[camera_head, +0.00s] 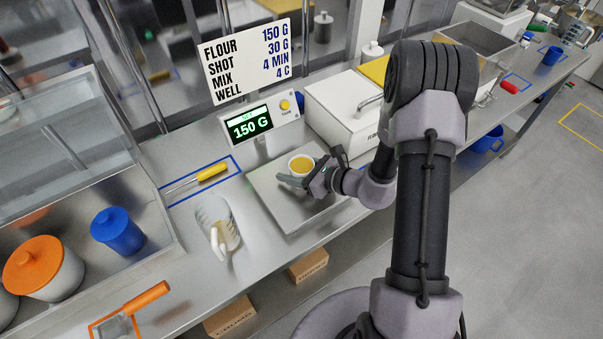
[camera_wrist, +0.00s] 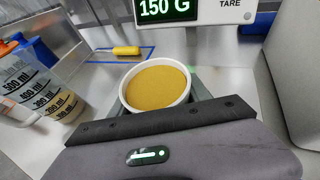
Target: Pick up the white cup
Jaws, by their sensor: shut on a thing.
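The white cup (camera_head: 301,164) stands upright at the scale plate and is filled with a yellow-brown powder. In the wrist view the white cup (camera_wrist: 157,86) sits straight ahead, its round rim and contents showing above the dark gripper body. My gripper (camera_head: 304,178) reaches in from the right and is shut on the cup. In the wrist view the gripper body hides the cup's lower part, and I cannot tell whether its base touches the plate. The scale (camera_head: 285,205) has a metal plate, and its display (camera_head: 250,124) reads 150 G.
A measuring jug (camera_head: 217,222) stands left of the scale. A yellow-handled tool (camera_head: 212,172) lies in a blue outline behind it. A white bin (camera_head: 345,110) stands close behind right of the scale. Blue (camera_head: 118,231) and orange-lidded (camera_head: 42,267) containers stand at the left.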

